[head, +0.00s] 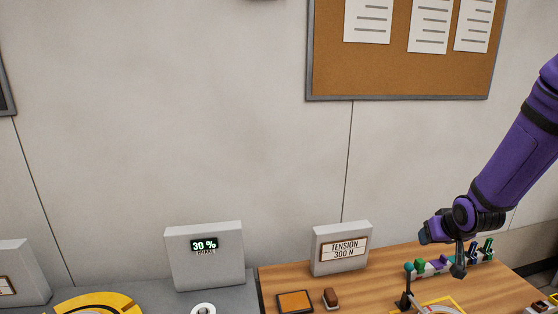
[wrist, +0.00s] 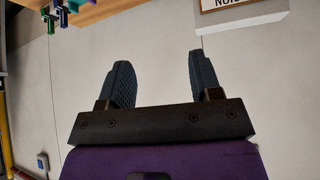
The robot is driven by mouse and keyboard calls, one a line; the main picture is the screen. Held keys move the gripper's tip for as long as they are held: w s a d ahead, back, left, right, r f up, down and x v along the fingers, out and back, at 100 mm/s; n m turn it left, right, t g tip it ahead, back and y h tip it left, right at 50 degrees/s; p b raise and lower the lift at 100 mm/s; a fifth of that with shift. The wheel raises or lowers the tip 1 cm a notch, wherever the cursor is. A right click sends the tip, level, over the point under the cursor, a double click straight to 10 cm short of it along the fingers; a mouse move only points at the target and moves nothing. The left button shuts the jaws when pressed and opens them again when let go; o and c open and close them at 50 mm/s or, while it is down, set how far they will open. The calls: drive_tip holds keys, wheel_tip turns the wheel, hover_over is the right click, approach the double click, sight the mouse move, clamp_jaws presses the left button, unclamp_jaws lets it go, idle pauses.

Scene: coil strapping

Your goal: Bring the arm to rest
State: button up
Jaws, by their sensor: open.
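My purple arm (head: 520,140) reaches in from the right in the head view and bends at a dark wrist joint. My gripper (head: 458,265) hangs over the right part of the wooden table, just in front of a row of small coloured pieces. In the wrist view my gripper (wrist: 160,80) has its two dark ribbed fingers spread wide apart, with nothing between them but pale wall behind. From the head view I cannot tell whether the gripper touches the coloured pieces.
A "30 %" display block (head: 204,257) stands left on a grey surface. A corkboard (head: 400,75) hangs above.

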drive_tip(key=s+a+r+g, duration=0.1)
drive_tip(key=s+a+r, duration=0.2)
drive_tip(key=s+r, duration=0.35)
drive_tip(key=s+a+r, duration=0.2)
drive_tip(key=s+r, duration=0.2)
drive_tip(key=r, duration=0.5)
drive_tip(key=s+a+r, duration=0.2)
drive_tip(key=s+r, duration=0.2)
drive_tip(key=s, duration=0.4)
drive_tip(key=s+a+r+g, duration=0.1)
drive_tip(key=s+a+r, duration=0.2)
drive_tip(key=s, duration=0.6)
drive_tip(key=shift+s+a+r+y, duration=0.2)
drive_tip(key=shift+a+r+y, duration=0.15)
drive_tip(key=shift+r, duration=0.1)
